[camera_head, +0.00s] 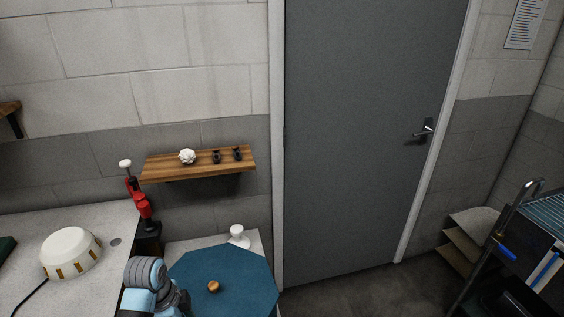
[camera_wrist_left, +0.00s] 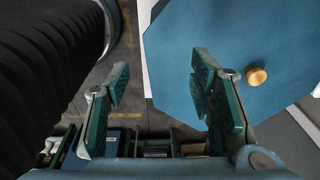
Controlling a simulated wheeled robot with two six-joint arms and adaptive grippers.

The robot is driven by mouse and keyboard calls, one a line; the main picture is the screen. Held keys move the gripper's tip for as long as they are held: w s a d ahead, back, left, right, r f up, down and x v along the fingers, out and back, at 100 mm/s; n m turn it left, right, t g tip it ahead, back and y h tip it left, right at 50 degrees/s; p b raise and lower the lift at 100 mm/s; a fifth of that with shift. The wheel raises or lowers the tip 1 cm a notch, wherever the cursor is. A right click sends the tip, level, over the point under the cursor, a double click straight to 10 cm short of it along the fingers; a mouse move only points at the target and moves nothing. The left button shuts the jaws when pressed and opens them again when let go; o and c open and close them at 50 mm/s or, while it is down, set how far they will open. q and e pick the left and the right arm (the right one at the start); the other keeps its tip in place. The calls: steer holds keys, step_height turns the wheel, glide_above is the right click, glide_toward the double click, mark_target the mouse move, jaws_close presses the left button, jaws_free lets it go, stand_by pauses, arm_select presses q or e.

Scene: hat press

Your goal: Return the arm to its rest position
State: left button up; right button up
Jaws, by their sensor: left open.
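My left arm comes in at the bottom of the head view; its gripper fingers are not clear there. In the left wrist view my left gripper (camera_wrist_left: 155,108) is open, with nothing between its green-padded fingers. It is beside the blue octagonal board (camera_wrist_left: 190,40), with floor and a drawer of items below it. The same blue board (camera_head: 235,265) lies on the white counter in the head view, right of my arm, with a round wooden knob (camera_head: 213,287) on it. The knob also shows in the left wrist view (camera_wrist_left: 257,77). My right gripper is in neither view.
A white round device (camera_head: 70,252) stands on the left counter. A red and black press (camera_head: 142,200) stands at that counter's back right. A wooden shelf (camera_head: 165,170) holds small items. A white knobbed object (camera_head: 238,236) stands behind the board. A dark cart (camera_head: 535,265) is at right.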

arm_select(q)
steer(key=s+f+n+t+y, duration=0.2)
steer(key=s+f+n+t, duration=0.1)
steer(key=s+n, duration=1.4)
steer(key=s+a+f+m+g, duration=0.1)
steer(key=s+f, duration=0.2)
steer(key=f, duration=0.6)
steer(key=s+a+f+m, duration=0.1)
steer(key=s+a+f, duration=0.1)
steer(key=f, duration=0.8)
steer(key=s+f+g, duration=0.1)
steer(key=s+f, duration=1.1)
steer(key=s, duration=0.1)
steer(key=shift+s+a, duration=0.3)
steer(key=shift+s, duration=0.1)
steer(key=shift+f, duration=0.1)
